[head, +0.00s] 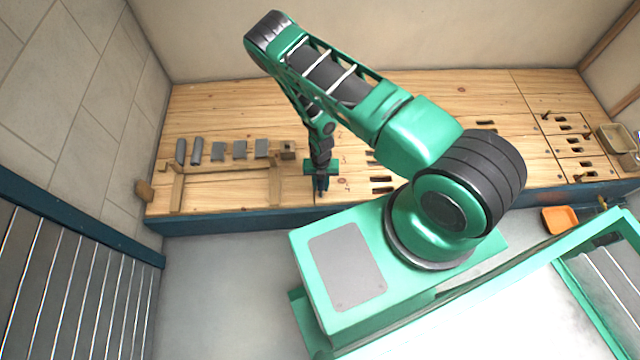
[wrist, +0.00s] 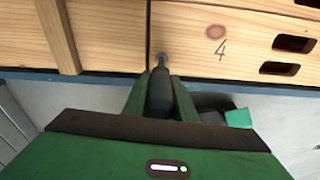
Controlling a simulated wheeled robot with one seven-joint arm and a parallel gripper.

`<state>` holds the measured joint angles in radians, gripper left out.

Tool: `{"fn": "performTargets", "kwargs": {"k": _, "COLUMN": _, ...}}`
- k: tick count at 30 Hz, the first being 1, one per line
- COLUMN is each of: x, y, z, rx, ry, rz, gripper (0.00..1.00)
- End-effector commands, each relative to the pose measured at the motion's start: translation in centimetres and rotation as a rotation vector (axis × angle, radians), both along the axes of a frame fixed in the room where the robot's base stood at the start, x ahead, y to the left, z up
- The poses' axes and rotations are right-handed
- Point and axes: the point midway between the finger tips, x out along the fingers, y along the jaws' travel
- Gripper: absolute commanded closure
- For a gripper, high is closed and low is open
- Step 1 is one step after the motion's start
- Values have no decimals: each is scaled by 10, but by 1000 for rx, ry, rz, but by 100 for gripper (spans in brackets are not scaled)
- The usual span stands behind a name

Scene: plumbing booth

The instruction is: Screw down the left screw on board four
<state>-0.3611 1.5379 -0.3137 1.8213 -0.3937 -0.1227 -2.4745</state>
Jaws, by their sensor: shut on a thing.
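Board four (wrist: 235,25) is a pale wooden plank with a handwritten 4 and dark slots at its right. In the head view its bare wood shows right of my gripper (head: 321,188). My gripper is shut on a dark, screwdriver-like tool (wrist: 160,95), between the two green fingers in the wrist view. The tool points at a small grey screw head (wrist: 161,58) near board four's left edge, beside the dark seam. The tip overlaps the screw in view; I cannot tell whether they touch or how deep the screw sits. In the head view my gripper hides this spot.
A wooden rack (head: 225,172) stands left of my gripper, with several grey pieces (head: 217,151) behind it. Slotted boards (head: 480,150) continue right. An orange tray (head: 560,220) is at the right. The bench's blue front edge (head: 240,221) is close to my gripper.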

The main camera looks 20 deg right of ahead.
Motion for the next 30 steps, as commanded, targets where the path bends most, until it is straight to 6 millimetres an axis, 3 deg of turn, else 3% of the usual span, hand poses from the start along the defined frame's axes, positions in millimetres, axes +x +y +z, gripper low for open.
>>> {"fn": "performTargets", "kwargs": {"k": 30, "x": 6, "y": 3, "z": 1, "rx": 1, "ry": 0, "rz": -1361, "gripper": 100}}
